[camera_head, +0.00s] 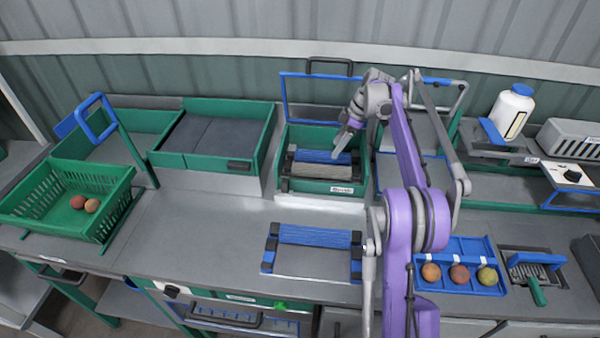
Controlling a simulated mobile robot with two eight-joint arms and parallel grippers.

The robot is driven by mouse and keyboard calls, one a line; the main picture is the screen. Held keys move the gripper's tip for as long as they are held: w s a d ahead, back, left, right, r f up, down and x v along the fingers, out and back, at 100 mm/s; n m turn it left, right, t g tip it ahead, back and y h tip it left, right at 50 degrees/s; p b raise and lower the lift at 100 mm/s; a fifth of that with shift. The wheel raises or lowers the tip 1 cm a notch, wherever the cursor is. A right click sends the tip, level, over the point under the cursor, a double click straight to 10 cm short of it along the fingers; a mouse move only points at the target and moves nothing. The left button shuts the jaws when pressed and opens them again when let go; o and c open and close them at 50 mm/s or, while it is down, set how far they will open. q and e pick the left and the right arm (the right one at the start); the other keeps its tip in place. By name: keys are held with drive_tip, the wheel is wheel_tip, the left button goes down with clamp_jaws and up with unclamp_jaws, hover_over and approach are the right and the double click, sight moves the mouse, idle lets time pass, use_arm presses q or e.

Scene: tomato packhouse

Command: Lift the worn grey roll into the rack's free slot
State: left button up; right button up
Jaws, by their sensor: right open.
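The worn grey roll (322,171) lies in a green bin (335,188) at the back middle, in front of a blue roll (322,156) in the same bin. The rack (356,262) stands on the table in front of the bin, with dark and blue end supports. A blue roll (315,236) lies across the rack's back part; the space in front of it between the supports is bare. My right gripper (341,148) is open and empty, above the right end of the rolls. I cannot tell whether it touches the blue roll. My left gripper is out of view.
A green basket (40,205) with fruit stands at the left. A blue tray (462,248) with three fruits and a brush (537,275) lie at the right. A blue frame (284,95) rises behind the bin. The table left of the rack is clear.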

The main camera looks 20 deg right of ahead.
sight(323, 166)
drive_tip(key=shift+w+f+n, duration=0.3)
drive_tip(key=shift+w+f, duration=0.1)
drive_tip(key=shift+f, duration=0.2)
drive_tip(key=x, duration=0.4)
drive_tip(key=shift+s+d, duration=0.1)
drive_tip(key=shift+b+x, duration=0.35)
drive_tip(key=shift+x, duration=2.8)
drive_tip(key=shift+s, duration=0.15)
drive_tip(key=shift+r, duration=0.1)
drive_tip(key=shift+c, duration=0.2)
clamp_jaws()
